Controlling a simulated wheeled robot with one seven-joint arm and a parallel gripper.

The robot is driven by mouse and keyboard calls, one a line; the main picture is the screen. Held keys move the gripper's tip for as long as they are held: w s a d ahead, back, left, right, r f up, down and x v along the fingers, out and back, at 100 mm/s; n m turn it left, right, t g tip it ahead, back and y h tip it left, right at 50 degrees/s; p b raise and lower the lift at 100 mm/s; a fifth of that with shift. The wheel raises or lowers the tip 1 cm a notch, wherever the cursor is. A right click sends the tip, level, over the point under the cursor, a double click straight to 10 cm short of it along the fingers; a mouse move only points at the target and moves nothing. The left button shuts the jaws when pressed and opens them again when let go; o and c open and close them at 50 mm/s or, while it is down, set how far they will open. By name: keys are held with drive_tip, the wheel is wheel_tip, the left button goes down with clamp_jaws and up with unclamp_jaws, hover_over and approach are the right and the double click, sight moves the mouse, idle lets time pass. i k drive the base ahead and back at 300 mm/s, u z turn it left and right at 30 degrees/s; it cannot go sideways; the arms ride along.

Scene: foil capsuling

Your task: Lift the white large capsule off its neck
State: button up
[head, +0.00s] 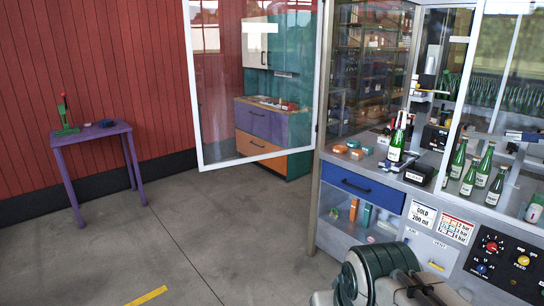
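Several green bottles with white labels stand on the grey counter of the glass-fronted cabinet at the right. One bottle (395,152) stands apart to the left, and a group including another bottle (468,178) stands to the right. I cannot make out a white large capsule on any neck at this size. My gripper is not in view; only what looks like part of my arm, green and beige, shows at the bottom edge.
An open glass door (250,158) stands left of the cabinet. A blue drawer (362,187) and control panel (497,262) face front. Orange pieces (354,147) lie on the counter (338,158). A purple table (92,133) stands far left. The middle floor is clear.

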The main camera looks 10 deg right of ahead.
sight(400, 124)
drive_tip(key=i, duration=1.85)
drive_tip(key=z, duration=0.95)
drive_tip(key=i, duration=1.9)
drive_tip(key=z, duration=0.9)
